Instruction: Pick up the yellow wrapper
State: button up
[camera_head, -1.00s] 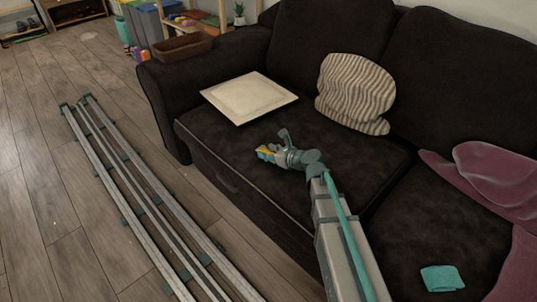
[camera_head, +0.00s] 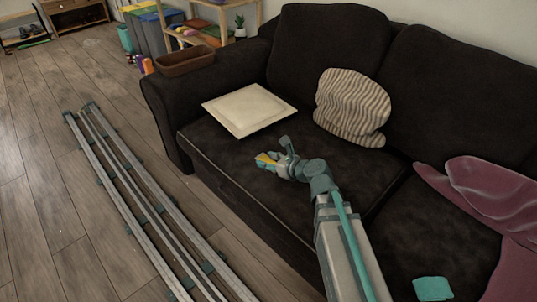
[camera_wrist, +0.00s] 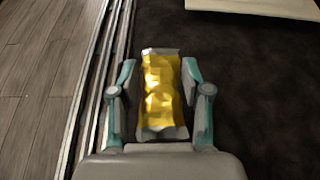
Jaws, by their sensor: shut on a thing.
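The yellow wrapper (camera_wrist: 162,92) has pale, crimped ends and a shiny, creased middle. In the wrist view it lies lengthwise between the two fingers of my gripper (camera_wrist: 161,90), which is shut on it. In the head view my gripper (camera_head: 273,162) is over the dark sofa seat, with the yellow wrapper (camera_head: 263,158) showing as a small yellow patch at its fingers. I cannot tell how far above the seat it is held.
A brown tray (camera_head: 186,61) rests on the sofa's arm. Metal rails (camera_head: 150,215) run along the wooden floor.

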aim_at(269, 162)
jog(key=s, duration=0.1)
jog(key=s+r, duration=0.1)
jog(key=s+p, duration=0.1)
jog(key=shift+s+d+r, duration=0.15)
jog(key=shift+r, duration=0.25)
jog(key=shift+w+r+p, duration=0.15)
jog(key=shift+w+p, duration=0.05)
jog(key=shift+p, duration=0.8)
jog(key=s+p, duration=0.1)
jog(key=p, duration=0.5)
jog(key=s+r+p, duration=0.1)
jog(key=s+p, duration=0.1)
jog(key=p, duration=0.4)
jog(key=shift+s+d, duration=0.1)
jog(key=shift+s, duration=0.15)
jog(key=shift+d+f, duration=0.1)
